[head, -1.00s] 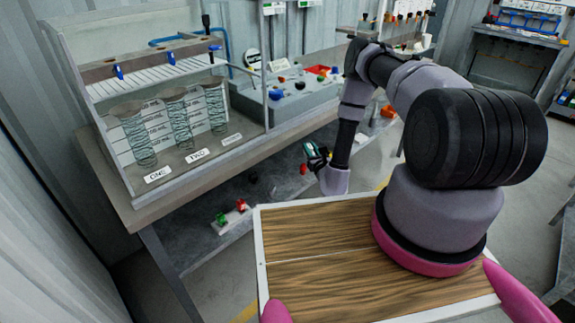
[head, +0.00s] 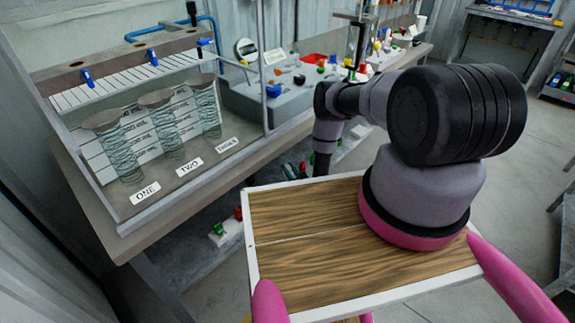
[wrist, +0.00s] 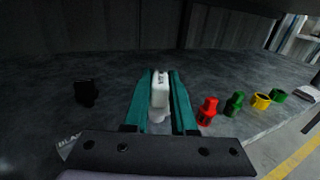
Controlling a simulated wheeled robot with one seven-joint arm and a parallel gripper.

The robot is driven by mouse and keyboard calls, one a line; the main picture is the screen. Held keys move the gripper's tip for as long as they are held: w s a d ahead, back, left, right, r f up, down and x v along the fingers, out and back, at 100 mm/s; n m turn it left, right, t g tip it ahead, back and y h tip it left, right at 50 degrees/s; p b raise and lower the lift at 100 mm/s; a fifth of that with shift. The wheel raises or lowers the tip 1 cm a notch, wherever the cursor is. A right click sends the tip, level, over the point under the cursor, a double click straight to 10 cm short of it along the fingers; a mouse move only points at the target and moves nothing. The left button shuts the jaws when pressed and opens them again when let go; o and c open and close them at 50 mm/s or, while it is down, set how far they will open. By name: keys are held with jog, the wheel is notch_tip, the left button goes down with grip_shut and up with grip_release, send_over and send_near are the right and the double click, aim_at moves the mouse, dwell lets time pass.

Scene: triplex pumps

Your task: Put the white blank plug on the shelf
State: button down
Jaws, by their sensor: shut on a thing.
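In the wrist view, the white blank plug (wrist: 160,90) stands upright between the two teal fingers of my gripper (wrist: 160,88). My gripper is shut on it. The plug is over the dark grey shelf (wrist: 225,75), and I cannot tell whether its base touches the surface. In the head view my arm reaches down beyond my wooden top, and the gripper and plug cannot be made out clearly there.
On the shelf to the right stand a red plug (wrist: 207,112), a green plug (wrist: 234,103), a yellow one (wrist: 262,101) and another green one (wrist: 278,95). A black piece (wrist: 86,93) stands at left. A bench with glass cylinders (head: 162,130) is above the shelf.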

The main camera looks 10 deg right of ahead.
aim_at(289, 167)
jog(key=shift+f, duration=2.8)
jog(key=c, duration=0.7)
grip_release()
jog(key=shift+o, duration=0.2)
notch_tip(289, 167, up, 10)
jog(key=shift+s+d, duration=0.1)
